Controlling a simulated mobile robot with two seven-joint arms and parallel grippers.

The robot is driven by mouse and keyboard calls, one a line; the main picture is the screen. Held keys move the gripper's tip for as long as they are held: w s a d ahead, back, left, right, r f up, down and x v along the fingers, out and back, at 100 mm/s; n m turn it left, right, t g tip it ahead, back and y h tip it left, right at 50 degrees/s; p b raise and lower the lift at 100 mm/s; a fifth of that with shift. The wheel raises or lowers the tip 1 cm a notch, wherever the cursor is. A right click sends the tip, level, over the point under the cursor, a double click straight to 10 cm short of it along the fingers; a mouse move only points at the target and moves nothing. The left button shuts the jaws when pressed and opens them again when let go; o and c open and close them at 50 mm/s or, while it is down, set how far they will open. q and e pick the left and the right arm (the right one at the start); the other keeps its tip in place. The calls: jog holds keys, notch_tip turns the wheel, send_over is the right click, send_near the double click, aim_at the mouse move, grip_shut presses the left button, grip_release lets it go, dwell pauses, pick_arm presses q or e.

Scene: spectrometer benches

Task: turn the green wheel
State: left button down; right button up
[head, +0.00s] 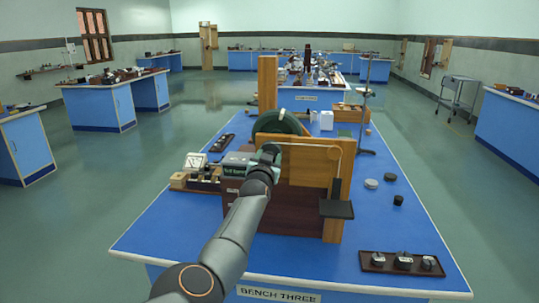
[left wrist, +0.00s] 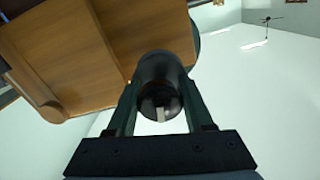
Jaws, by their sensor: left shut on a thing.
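The green wheel (head: 278,122) stands upright on the apparatus on the blue bench, partly hidden behind a wooden panel (head: 310,160). In the left wrist view a dark green shape (left wrist: 150,22), which looks like part of the wheel, lies beyond the fingers. My left gripper (head: 267,153) is at the near left side of the apparatus, in front of the wheel. In the left wrist view its two fingers (left wrist: 160,108) are shut on a dark rounded knob (left wrist: 160,75). How the knob joins the wheel is hidden. My right gripper is out of view.
A meter box (head: 195,161) stands left of the apparatus. A tall wooden post (head: 267,82) rises behind the wheel. Small dark and grey pieces (head: 371,183) and a dark tray (head: 402,262) lie to the right. The bench's front left is clear.

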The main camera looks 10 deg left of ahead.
pick_arm(q)
jog(key=shift+r, duration=0.15)
jog(key=shift+c, duration=1.6)
grip_release()
jog(key=shift+f, duration=0.2)
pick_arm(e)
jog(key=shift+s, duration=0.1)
